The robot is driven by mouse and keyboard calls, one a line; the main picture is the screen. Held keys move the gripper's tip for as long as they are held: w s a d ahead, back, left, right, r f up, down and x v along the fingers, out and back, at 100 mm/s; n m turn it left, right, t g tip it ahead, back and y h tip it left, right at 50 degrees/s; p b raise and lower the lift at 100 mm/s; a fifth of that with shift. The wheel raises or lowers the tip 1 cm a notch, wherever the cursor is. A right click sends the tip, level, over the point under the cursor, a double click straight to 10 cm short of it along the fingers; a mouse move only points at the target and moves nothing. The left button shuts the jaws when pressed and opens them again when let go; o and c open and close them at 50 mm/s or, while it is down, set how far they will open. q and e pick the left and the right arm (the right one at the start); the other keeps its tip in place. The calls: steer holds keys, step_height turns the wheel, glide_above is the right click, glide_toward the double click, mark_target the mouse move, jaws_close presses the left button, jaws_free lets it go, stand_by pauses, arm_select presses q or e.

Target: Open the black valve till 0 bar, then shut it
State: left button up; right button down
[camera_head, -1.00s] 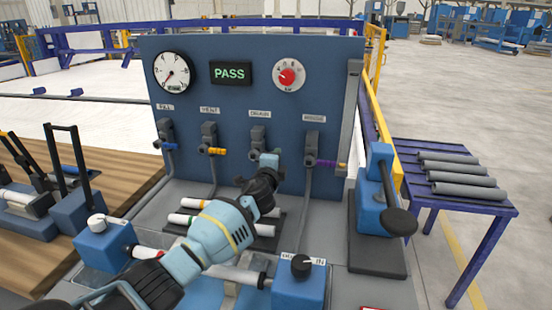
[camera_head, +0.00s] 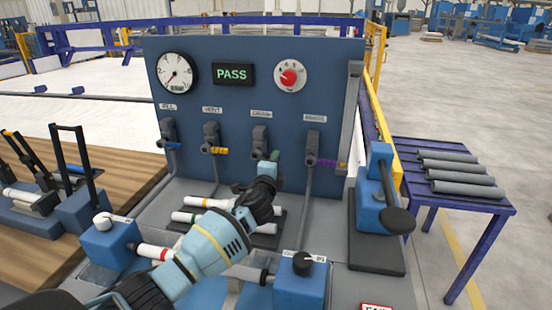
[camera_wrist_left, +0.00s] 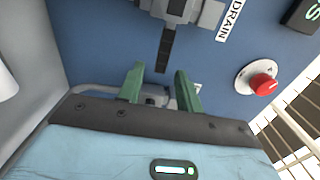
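The drain valve (camera_head: 261,137) is third in the row on the blue panel, partly hidden by my left gripper in the head view. In the left wrist view its black lever (camera_wrist_left: 167,48) extends from the grey valve body, pointing right along the panel as the other levers do. My left gripper (camera_wrist_left: 160,70) is open, its green fingers on either side of the lever's end; I cannot tell if they touch it. It also shows in the head view (camera_head: 270,157). My right gripper is out of view.
Neighbouring valves have a yellow lever (camera_head: 219,151) and a purple lever (camera_head: 327,162). A display (camera_head: 233,74) reads PASS, beside a red knob (camera_head: 289,77). Pipes (camera_head: 200,218) lie on a rack beneath my arm. A blue lever device (camera_head: 376,195) stands at the right.

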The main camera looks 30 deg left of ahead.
arm_select(q)
steer(key=v, duration=0.4)
steer(key=shift+w, duration=0.1)
stand_by(0.5)
